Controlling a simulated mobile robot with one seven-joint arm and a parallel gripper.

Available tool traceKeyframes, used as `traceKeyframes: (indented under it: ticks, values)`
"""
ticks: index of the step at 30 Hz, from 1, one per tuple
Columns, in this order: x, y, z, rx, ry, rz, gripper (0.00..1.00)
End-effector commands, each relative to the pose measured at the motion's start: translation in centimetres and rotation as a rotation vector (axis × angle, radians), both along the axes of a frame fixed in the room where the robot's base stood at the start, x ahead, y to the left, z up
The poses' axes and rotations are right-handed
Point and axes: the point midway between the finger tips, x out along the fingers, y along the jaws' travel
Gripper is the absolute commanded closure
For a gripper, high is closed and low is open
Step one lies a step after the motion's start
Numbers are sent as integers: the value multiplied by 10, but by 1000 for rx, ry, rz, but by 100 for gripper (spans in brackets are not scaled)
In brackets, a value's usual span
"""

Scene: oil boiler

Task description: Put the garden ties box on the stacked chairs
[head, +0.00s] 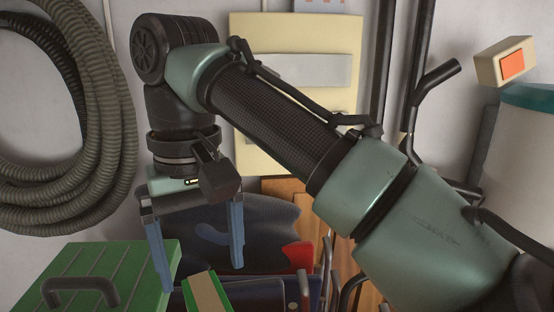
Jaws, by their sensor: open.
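A small box with a green edge and a tan face (207,291), which looks like the garden ties box, shows at the bottom of the head view and is cut off by the frame edge. My gripper (201,276) is open, its two blue fingers pointing down. The box's top shows between and below the fingertips, and I cannot tell how far apart they are in depth. Dark blue curved shells with dark metal tubes (268,238), which look like the stacked chairs, stand behind the gripper and are partly hidden by it.
A green case with a black handle (110,262) is at the lower left. A coiled grey hose (105,130) hangs on the left wall. Dark pipes (415,80) run down the wall behind my arm. A red object (298,255) is near the blue shells.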

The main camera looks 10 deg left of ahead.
Motion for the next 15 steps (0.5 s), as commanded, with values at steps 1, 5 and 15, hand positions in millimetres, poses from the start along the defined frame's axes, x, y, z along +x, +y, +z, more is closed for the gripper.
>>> traceKeyframes:
  ticks: [1,5,15]
  values:
    - [0,0,0,0,0,0,8]
    - [2,13,-3,40,-34,32,8]
    - [26,146,75,725,-682,264,8]
